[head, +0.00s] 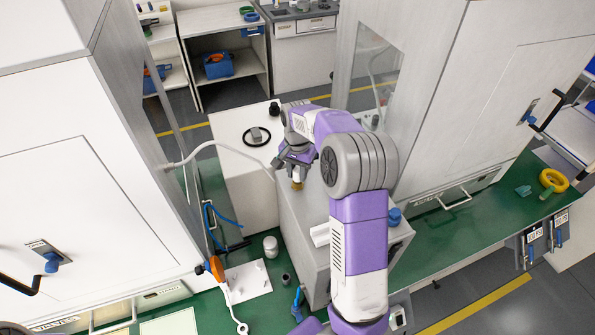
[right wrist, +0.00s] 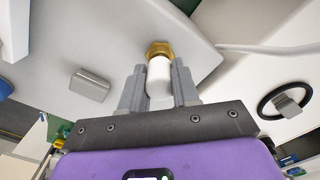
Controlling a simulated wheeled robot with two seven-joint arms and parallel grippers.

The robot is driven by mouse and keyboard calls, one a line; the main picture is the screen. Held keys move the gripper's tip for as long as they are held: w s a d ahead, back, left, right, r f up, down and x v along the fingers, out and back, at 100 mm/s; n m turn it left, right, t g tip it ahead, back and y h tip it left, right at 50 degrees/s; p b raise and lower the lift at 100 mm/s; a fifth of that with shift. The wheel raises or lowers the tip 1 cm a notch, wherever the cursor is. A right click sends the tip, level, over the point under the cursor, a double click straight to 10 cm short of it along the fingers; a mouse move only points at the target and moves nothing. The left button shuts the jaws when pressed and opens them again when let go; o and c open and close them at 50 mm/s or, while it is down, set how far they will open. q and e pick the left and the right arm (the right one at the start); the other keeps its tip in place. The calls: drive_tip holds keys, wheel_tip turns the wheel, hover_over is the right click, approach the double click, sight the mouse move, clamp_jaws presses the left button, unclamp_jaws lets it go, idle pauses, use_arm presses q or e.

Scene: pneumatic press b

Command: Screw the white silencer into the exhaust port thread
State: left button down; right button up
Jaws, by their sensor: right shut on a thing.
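My right gripper (head: 297,170) is over the top edge of the grey press housing (head: 301,225) in the head view. In the right wrist view, my right gripper (right wrist: 158,90) is shut on the white silencer (right wrist: 159,76), a smooth white cylinder between the two grey fingers. A brass hex part (right wrist: 159,49) sits at the silencer's far end, against the pale housing behind it; it also shows as a small gold spot in the head view (head: 297,185). The exhaust port thread is not visible, and I cannot tell whether the silencer touches it. My left gripper is not in view.
A white cable (head: 205,148) runs from the left cabinet towards the housing. A black ring (head: 256,136) lies on the white top behind. A white jar (head: 270,246) and a white sheet (head: 248,281) are on the green bench. Large cabinets stand on both sides.

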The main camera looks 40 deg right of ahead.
drive_tip(key=o, duration=0.6)
drive_tip(key=n, duration=1.2)
drive_tip(key=shift+c, duration=0.3)
